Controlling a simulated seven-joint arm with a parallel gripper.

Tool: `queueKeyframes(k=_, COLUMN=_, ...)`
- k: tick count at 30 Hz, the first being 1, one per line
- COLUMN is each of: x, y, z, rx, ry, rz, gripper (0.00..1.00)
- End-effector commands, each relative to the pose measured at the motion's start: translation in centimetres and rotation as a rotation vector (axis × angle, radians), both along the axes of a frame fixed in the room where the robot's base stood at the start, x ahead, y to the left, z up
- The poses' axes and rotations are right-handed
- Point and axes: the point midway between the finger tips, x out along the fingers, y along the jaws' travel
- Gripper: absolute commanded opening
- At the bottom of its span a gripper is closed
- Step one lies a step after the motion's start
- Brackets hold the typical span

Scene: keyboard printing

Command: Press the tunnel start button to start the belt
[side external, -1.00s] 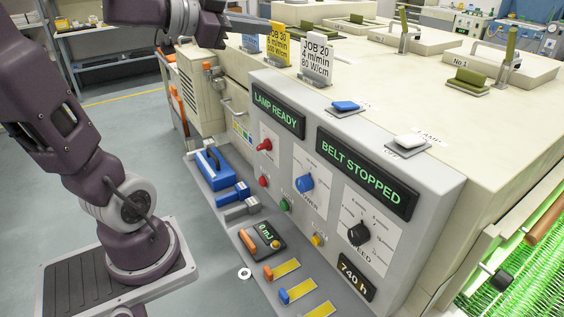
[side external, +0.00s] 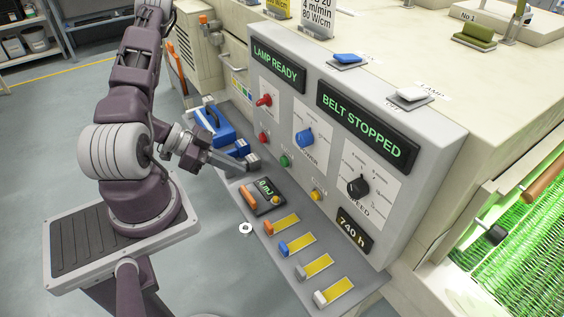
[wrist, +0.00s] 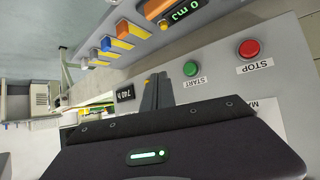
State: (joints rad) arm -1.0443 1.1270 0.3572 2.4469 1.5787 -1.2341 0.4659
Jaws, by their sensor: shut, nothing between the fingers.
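The green start button (side external: 285,160) sits low on the grey panel. In the wrist view the green button (wrist: 190,68) carries a START label. The red stop button (side external: 263,138) is beside it, and in the wrist view the red button (wrist: 249,48) is labelled STOP. The display (side external: 367,128) reads BELT STOPPED. My gripper (wrist: 155,82) is shut and empty. In the wrist view its fingertips appear just left of and below the green button, apart from it. In the side view my arm reaches in from the left, in front of the panel.
A blue device (side external: 215,125) and clamps lie on the ledge below the panel. A meter reading 0 mJ (side external: 267,193) and several coloured sliders are further along it.

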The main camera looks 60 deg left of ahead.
Motion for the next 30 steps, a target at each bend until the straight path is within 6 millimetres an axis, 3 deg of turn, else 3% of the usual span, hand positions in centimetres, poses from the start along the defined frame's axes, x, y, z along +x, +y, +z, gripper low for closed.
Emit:
queueKeyframes(k=3, x=0.0, y=-0.1, z=-2.8, rx=-0.003, ry=0.002, rz=-0.003, gripper=0.00)
queueKeyframes(k=6, x=0.0, y=-0.1, z=-3.8, rx=0.001, ry=0.000, rz=-0.004, gripper=0.00)
queueKeyframes(k=17, x=0.1, y=0.0, z=-4.0, rx=0.003, ry=-0.002, rz=-0.006, gripper=0.00)
queueKeyframes(k=20, x=0.8, y=0.0, z=-4.0, rx=0.004, ry=-0.002, rz=-0.008, gripper=0.00)
queueKeyframes(k=30, x=5.8, y=-0.1, z=-3.9, rx=0.005, ry=-0.004, rz=-0.011, gripper=0.00)
